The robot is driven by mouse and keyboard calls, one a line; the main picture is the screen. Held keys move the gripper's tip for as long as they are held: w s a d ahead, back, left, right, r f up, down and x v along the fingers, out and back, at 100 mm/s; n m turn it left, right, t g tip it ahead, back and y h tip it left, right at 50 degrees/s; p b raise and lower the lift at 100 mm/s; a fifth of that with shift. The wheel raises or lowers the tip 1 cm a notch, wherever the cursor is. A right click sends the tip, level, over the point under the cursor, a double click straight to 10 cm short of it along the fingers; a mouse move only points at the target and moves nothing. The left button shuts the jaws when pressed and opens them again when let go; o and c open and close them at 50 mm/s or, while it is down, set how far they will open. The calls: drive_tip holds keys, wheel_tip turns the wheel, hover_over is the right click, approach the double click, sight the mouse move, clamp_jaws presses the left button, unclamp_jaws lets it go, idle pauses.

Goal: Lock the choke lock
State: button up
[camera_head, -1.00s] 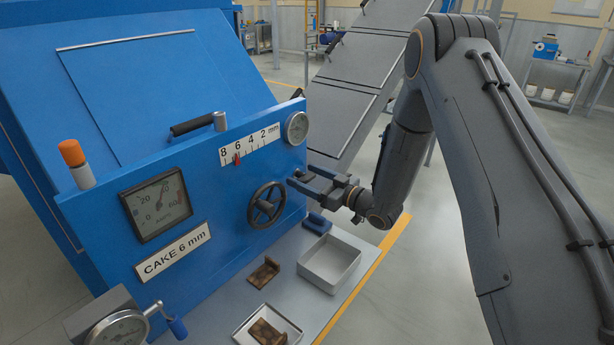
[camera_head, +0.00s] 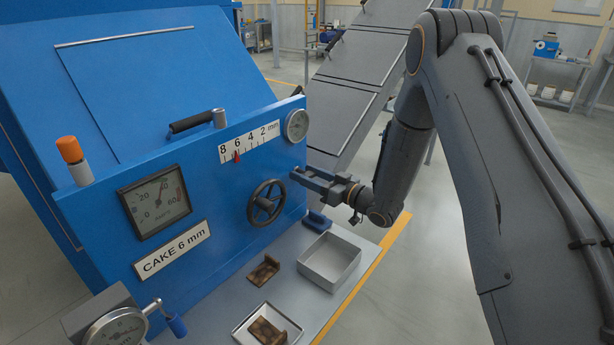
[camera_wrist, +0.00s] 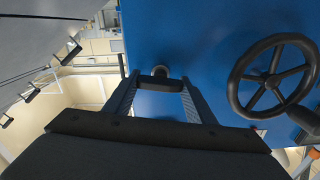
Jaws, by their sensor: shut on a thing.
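A small dark bar with a round knob (camera_wrist: 160,71), which looks like the choke lock, sticks out from the blue panel (camera_wrist: 205,35). My gripper (camera_head: 299,175) is at the right end of the panel, right of the black handwheel (camera_head: 266,203). In the wrist view my gripper (camera_wrist: 160,85) has one finger on each side of the bar and is shut on it. The handwheel also shows to the right in the wrist view (camera_wrist: 272,81). In the head view my fingers hide the lock, and its position cannot be told.
Below, the shelf holds a grey open box (camera_head: 330,262), a blue block (camera_head: 317,221), a brown piece (camera_head: 264,271) and a tray (camera_head: 245,334).

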drive_tip(key=m, duration=0.4)
drive_tip(key=shift+b, duration=0.35)
drive_tip(key=m, duration=0.4)
drive_tip(key=shift+w+d+f, duration=0.1)
drive_tip(key=m, duration=0.4)
drive_tip(key=shift+m, duration=0.3)
drive_tip(key=shift+f+m, duration=0.1)
drive_tip(key=shift+m, duration=1.5)
drive_tip(key=o, duration=1)
drive_tip(key=shift+o, duration=0.2)
